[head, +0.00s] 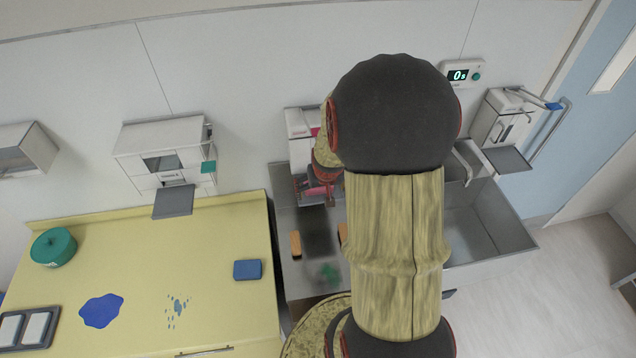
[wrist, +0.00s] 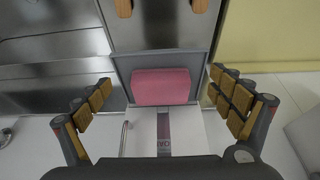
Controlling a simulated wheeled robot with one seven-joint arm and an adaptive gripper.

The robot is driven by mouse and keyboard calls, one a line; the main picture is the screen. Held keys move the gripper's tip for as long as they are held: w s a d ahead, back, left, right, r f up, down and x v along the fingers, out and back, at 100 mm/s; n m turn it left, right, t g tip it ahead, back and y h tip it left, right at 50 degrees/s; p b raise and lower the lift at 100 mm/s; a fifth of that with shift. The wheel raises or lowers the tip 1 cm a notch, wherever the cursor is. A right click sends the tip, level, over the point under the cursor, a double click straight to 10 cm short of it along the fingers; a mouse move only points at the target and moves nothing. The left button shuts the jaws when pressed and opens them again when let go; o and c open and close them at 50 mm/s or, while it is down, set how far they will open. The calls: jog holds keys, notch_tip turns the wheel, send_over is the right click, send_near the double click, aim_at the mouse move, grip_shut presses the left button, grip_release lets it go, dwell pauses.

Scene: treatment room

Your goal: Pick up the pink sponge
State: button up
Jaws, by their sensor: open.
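The pink sponge (wrist: 161,87) is a rounded block on the grey tray (wrist: 203,62) of a white dispenser (wrist: 190,130) in the wrist view. My gripper (wrist: 160,82) is open, with one finger on each side of the sponge and a clear gap to both. No contact shows; the height between fingers and sponge is hard to tell. In the head view a bit of pink (head: 317,189) shows at the dispenser (head: 298,122), and my arm hides most of the gripper there.
The wall stands close behind the dispenser.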

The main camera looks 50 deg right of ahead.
jog(key=shift+w+d, duration=0.5)
jog(key=shift+w, duration=0.05)
jog(key=shift+w+d+p, duration=0.35)
jog(key=shift+w+d, duration=0.4)
jog(key=shift+w, duration=0.1)
jog(key=shift+x, duration=1.15)
jog(key=shift+w+d+f, duration=0.25)
jog(key=shift+f, duration=0.1)
jog(key=c, duration=0.3)
jog(key=c, duration=0.4)
jog(key=shift+c, duration=0.9)
jog(key=shift+r, duration=0.15)
